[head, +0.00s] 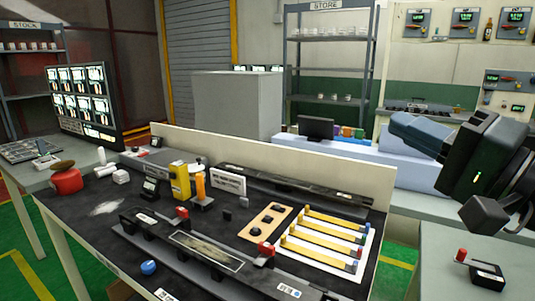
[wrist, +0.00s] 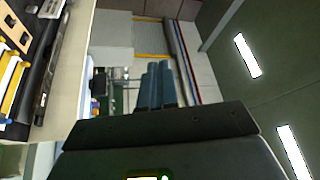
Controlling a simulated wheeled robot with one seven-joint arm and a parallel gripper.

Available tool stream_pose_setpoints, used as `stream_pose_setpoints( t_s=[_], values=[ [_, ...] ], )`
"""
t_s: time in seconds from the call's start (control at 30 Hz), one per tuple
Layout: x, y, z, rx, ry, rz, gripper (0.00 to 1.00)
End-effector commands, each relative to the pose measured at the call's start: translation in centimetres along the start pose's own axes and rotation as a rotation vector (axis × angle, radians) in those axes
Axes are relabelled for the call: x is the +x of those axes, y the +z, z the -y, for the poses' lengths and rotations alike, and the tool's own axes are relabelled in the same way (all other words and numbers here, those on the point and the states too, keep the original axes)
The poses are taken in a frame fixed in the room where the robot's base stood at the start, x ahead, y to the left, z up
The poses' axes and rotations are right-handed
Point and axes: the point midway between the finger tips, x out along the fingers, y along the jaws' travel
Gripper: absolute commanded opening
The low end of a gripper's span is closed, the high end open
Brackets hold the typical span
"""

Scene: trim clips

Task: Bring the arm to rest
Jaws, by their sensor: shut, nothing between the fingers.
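My gripper (head: 408,128) is raised at the right of the head view, with its blue fingers pointing left. It is in the air, clear of the black-topped workbench (head: 105,215), and touches nothing that I can see. In the wrist view its two blue fingers (wrist: 158,84) stand side by side, shut, with nothing visible between them.
The workbench carries a long dark rail with red-knobbed clamps, yellow strips (head: 325,240) on a white board, a yellow block (head: 180,182) and a red pot (head: 66,181). A cream panel (head: 300,168) backs it. A grey side table (head: 440,255) stands below my arm.

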Motion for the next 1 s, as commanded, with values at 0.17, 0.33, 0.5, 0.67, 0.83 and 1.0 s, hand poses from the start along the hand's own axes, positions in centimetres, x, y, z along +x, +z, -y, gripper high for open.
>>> stream_pose_setpoints(
  t_s=[0.17, 0.33, 0.5, 0.67, 0.83, 1.0],
  values=[
    [0.0, 0.7, 0.3, -0.001, -0.116, -0.15, 0.0],
    [-1.2, 1.6, -1.2, -0.013, -0.142, -0.303, 0.0],
    [-3.4, 3.4, -4.2, -0.039, -0.093, -0.443, 0.0],
    [-6.2, 6.2, -7.8, -0.088, 0.015, -0.541, 0.0],
    [-10.2, 10.1, -11.6, -0.173, 0.176, -0.596, 0.0],
    [-15.2, 14.6, -14.7, -0.301, 0.361, -0.585, 0.0]
  ],
)
